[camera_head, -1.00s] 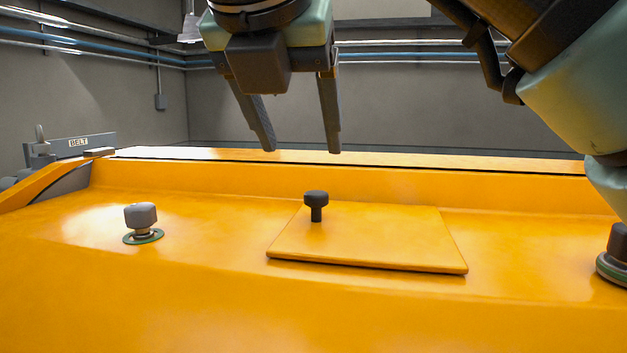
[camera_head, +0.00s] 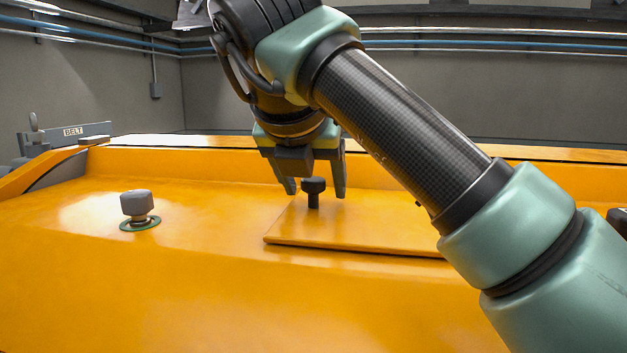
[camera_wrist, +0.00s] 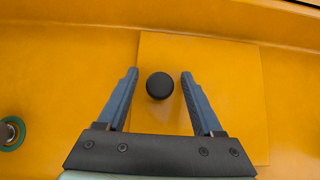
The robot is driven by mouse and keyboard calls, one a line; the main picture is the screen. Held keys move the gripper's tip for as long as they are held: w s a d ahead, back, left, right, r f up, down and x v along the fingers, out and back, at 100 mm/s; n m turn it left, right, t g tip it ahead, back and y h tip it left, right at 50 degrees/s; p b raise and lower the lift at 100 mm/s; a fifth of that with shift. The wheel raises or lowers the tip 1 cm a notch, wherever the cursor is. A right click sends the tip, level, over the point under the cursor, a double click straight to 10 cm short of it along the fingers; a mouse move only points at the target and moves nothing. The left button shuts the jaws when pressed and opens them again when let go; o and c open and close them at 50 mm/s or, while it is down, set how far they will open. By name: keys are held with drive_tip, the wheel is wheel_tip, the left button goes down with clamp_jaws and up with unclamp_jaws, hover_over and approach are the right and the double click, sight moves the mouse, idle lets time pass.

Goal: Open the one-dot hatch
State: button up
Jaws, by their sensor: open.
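The hatch is a flat orange panel (camera_head: 345,235) on the orange machine top, lying closed, with a black knob (camera_head: 314,190) standing up from it. No dot marking can be made out on the part that shows. My gripper (camera_head: 315,190) is open, with its two fingers spread on either side of the knob in the head view. In the wrist view the round knob top (camera_wrist: 160,86) sits between the fingertips (camera_wrist: 159,73), apart from both fingers. The panel (camera_wrist: 195,60) shows around it. My arm hides the right part of the hatch in the head view.
A grey square-headed knob on a green ring (camera_head: 138,208) stands to the left on the orange machine top (camera_head: 200,270). A sign reading BELT (camera_head: 74,131) is at the far left. A raised orange ledge (camera_head: 200,160) runs behind the hatch.

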clamp_jaws()
idle(1.4)
